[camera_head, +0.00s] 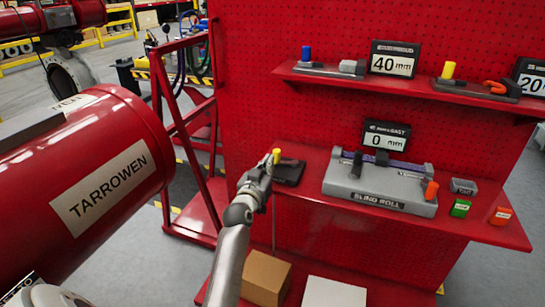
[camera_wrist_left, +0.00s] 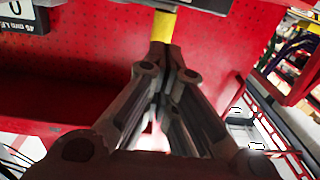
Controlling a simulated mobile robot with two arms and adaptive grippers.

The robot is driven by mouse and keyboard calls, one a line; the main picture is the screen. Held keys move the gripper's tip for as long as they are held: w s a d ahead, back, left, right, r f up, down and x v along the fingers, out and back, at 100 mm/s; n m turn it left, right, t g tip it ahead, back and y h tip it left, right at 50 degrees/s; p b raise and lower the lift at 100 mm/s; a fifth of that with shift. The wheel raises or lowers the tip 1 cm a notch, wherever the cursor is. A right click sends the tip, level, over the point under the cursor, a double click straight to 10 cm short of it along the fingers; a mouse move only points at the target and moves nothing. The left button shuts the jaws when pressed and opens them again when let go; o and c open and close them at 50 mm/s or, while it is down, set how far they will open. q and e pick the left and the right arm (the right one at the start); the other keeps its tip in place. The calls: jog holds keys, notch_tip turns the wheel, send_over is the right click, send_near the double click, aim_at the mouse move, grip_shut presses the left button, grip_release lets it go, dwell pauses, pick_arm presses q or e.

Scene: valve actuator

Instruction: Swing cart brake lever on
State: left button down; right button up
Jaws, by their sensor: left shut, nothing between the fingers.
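A yellow-tipped upright piece (camera_head: 276,155), which may be the brake lever's handle, stands by a dark plate (camera_head: 290,172) at the left end of the lower red shelf. My left gripper (camera_head: 266,167) is shut and empty, with its fingertips right at the yellow piece. In the left wrist view the yellow piece (camera_wrist_left: 164,27) is just beyond the closed fingertips (camera_wrist_left: 160,50). I cannot tell whether they touch it. The lever's lower part is hidden by the gripper. My right gripper is not in view.
A grey block labelled BLIND ROLL (camera_head: 378,203) sits right of the gripper, with a 0 mm display (camera_head: 386,135) behind. A large red TARROWEN cylinder (camera_head: 100,150) fills the left. Boxes (camera_head: 265,278) lie below the shelf. A red pegboard (camera_head: 320,35) stands behind.

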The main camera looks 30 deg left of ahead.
aim_at(275, 153)
pick_arm(q)
jog(key=shift+x, duration=2.3)
jog(key=h+b, duration=0.1)
jog(key=a+m+b, duration=0.1)
jog(key=b, duration=0.1)
jog(key=shift+w+a+f+h, duration=0.1)
jog(key=shift+w+f+h, duration=0.05)
jog(key=shift+w+h, duration=0.2)
jog(key=shift+w+a+b, duration=0.4)
jog(key=shift+w+a, duration=0.05)
jog(key=shift+w, duration=0.05)
jog(key=shift+r, duration=0.25)
jog(key=shift+f, duration=0.1)
